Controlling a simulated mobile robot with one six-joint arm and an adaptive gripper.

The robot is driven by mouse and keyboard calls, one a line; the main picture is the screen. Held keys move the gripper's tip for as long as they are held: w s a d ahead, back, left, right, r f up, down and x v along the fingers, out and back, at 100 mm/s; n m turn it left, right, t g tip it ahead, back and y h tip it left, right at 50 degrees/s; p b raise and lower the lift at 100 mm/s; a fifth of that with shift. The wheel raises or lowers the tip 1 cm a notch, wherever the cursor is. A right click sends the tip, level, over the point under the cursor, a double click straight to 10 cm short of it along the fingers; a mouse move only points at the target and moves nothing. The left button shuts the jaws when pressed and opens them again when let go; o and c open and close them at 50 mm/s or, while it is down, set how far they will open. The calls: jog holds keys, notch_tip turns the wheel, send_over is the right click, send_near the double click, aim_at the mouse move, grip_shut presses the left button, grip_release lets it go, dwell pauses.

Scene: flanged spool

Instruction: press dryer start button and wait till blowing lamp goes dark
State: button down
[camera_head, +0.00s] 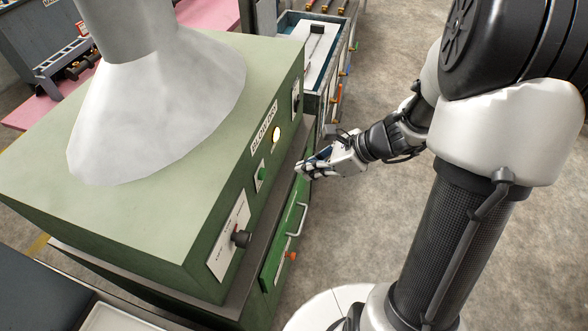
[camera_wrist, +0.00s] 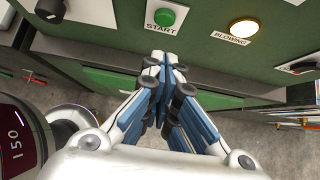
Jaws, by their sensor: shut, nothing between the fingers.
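The dryer is a green cabinet (camera_head: 150,210) with a white duct cone on top. Its green start button (camera_head: 262,174) sits on a white plate on the front panel; in the wrist view the button (camera_wrist: 165,17) shows above the word START. The blowing lamp (camera_head: 276,134) is lit, a pale yellow-white glow, and it also shows lit in the wrist view (camera_wrist: 243,28). My gripper (camera_head: 302,170) is shut and empty in front of the panel. In the wrist view the fingertips (camera_wrist: 166,62) are together just below the START plate, apart from the button.
A black knob (camera_head: 241,238) on a white plate is at the near end of the panel. Below are a drawer handle (camera_head: 297,219) and an orange knob (camera_head: 291,256). A grey tank (camera_head: 312,52) stands behind. Open concrete floor (camera_head: 350,215) lies to the right.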

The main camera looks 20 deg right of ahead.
jog(key=shift+v, duration=1.1)
jog(key=shift+s+d, duration=0.1)
jog(key=shift+d, duration=0.05)
jog(key=shift+f, duration=0.1)
jog(key=s+a+r+n+g+h, duration=0.25)
jog(key=s+a+r+n, duration=0.55)
jog(key=n, duration=0.4)
jog(key=s+d+r+n+t+h+b, duration=0.1)
jog(key=s+r+n+t+h+b, duration=0.1)
jog(key=s+n, duration=0.7)
jog(key=shift+s+d+r+n+h, duration=0.4)
jog(key=shift+r+n+h, duration=0.3)
jog(key=shift+n+h, duration=1.05)
jog(key=shift+n+y, duration=0.35)
jog(key=shift+y, duration=0.05)
dwell(2.4)
